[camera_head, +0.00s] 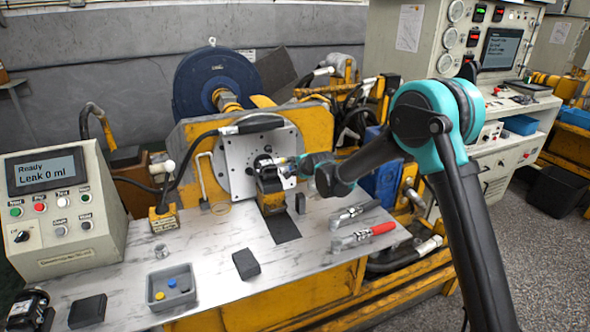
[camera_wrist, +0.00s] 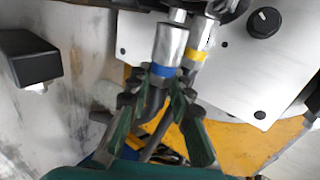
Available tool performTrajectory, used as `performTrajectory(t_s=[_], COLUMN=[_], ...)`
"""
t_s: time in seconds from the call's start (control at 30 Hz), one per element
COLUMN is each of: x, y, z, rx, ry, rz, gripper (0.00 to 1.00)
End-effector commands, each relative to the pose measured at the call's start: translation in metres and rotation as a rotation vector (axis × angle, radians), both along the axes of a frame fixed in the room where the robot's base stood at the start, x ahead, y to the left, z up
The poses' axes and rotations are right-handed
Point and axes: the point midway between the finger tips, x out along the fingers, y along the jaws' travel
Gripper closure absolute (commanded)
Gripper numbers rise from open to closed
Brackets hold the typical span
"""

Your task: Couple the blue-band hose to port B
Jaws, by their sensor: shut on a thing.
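The blue-band hose ends in a silver coupling (camera_wrist: 170,48) with a blue band, in the middle of the wrist view. My gripper (camera_wrist: 161,92) is shut on this hose just behind the band. The coupling points at a small metal port stub (camera_wrist: 178,15) on the dark motor. The two line up closely; I cannot tell whether they touch. A yellow-band coupling (camera_wrist: 200,40) sits right beside it. In the head view, my gripper (camera_head: 298,170) is at the motor (camera_head: 266,178), which stands before a pale mounting plate (camera_head: 236,160). The port label is not readable.
Two hand tools, one red-handled (camera_head: 364,236), lie on the bench right of the motor. A grey tray (camera_head: 171,300) with small caps and a dark block (camera_head: 246,264) lie in front. The tester (camera_head: 62,210) reads "Ready, Leak 0 ml".

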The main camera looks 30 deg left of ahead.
Motion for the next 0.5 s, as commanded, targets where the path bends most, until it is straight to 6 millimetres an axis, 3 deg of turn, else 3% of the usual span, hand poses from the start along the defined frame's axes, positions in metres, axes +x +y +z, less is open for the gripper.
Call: performTrajectory(t_s=[0.5], x=[-0.0078], y=[0.0069], z=[0.0], rx=[0.0], ry=[0.0], rz=[0.001], gripper=[1.0])
